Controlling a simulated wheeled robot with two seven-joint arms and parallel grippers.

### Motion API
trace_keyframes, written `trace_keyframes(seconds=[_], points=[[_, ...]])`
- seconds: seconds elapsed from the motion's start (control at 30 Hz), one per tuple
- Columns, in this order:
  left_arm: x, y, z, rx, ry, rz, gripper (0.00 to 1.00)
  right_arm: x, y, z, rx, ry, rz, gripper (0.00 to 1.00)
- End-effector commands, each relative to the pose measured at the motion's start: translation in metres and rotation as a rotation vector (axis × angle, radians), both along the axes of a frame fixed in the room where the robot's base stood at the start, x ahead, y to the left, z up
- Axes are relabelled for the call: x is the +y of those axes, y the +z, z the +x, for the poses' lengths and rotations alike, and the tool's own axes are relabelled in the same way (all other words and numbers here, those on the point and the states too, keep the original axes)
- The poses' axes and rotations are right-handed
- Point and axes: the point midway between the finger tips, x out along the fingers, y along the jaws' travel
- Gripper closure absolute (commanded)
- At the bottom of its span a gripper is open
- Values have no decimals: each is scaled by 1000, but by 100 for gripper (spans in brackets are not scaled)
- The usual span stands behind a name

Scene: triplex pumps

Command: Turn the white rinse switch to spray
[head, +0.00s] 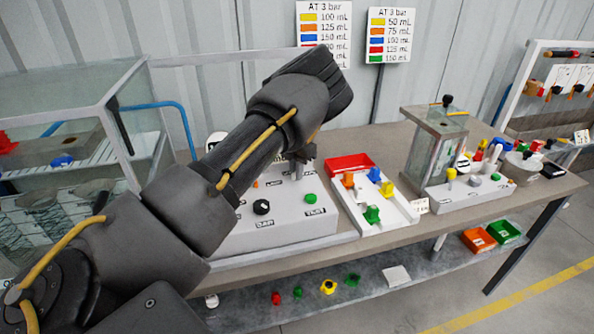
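My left arm reaches in from the left across a grey control panel (290,228). My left gripper (303,158) is small, dark and partly hidden behind my arm, above the back of the panel; its finger opening cannot be made out. The panel bears a black knob (261,207), a green button (310,198) and small labels, one reading "TEST". I cannot make out a white rinse switch for certain; my arm covers much of the panel's back and left. My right gripper is out of view.
A white tray (408,212) with coloured nozzles and a red bin (350,163) stand right of the panel. A second station with a clear tank (436,150) stands farther right. A glass tank (85,130) is at left. Loose coloured parts lie on the lower shelf (345,300).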

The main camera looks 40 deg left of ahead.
Motion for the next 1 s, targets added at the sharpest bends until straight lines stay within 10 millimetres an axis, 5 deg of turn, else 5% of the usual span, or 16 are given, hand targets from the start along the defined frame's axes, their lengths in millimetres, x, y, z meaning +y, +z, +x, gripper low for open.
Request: trace_keyframes(seconds=[0.47,1.0], points=[[0,1,0,0,66,0,100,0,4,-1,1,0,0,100],[0,2,1,-2,521,1,100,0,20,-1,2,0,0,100]])
